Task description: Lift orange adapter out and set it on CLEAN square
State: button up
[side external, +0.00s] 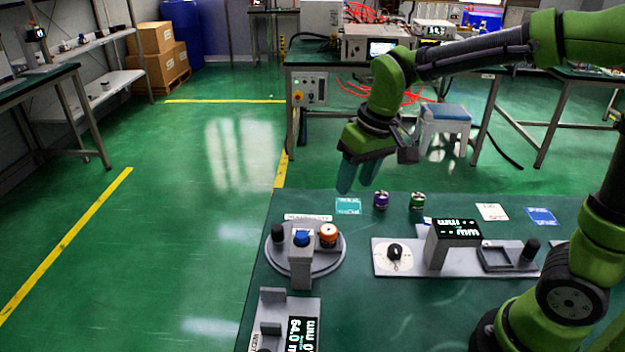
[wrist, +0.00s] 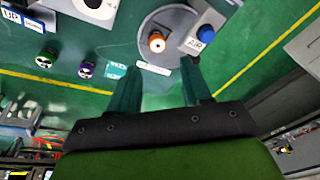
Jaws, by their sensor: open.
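The orange adapter (side external: 328,236) stands on the right side of a round grey turntable (side external: 335,262), beside a blue-topped post; it also shows in the wrist view (wrist: 156,41). A teal square (side external: 348,206) lies at the table's far edge, and a white square (side external: 491,212) and a blue square (side external: 541,216) lie further right. Their print is too small to read, so I cannot tell which one is CLEAN. My gripper (side external: 358,180) is open and empty, above the table's far edge and apart from the adapter. In the wrist view the adapter appears beyond the fingertips (wrist: 161,66).
Purple (side external: 381,200) and green (side external: 417,201) adapters stand right of the teal square. The blue-topped post (side external: 302,250) and a black knob (side external: 278,233) stand close to the orange adapter. A display box (side external: 453,243) rises on a grey panel at right. The front middle table is clear.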

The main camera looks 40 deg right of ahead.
jog(key=n+g+h, duration=0.1)
send_over(329, 229)
jog(key=s, duration=0.2)
jog(key=f, duration=0.5)
jog(key=w+f, duration=0.1)
jog(key=f, duration=0.5)
jog(key=w+f, duration=0.1)
jog(key=f, duration=0.5)
jog(key=shift+r, duration=0.1)
jog(key=shift+c, duration=0.5)
jog(key=c, duration=0.7)
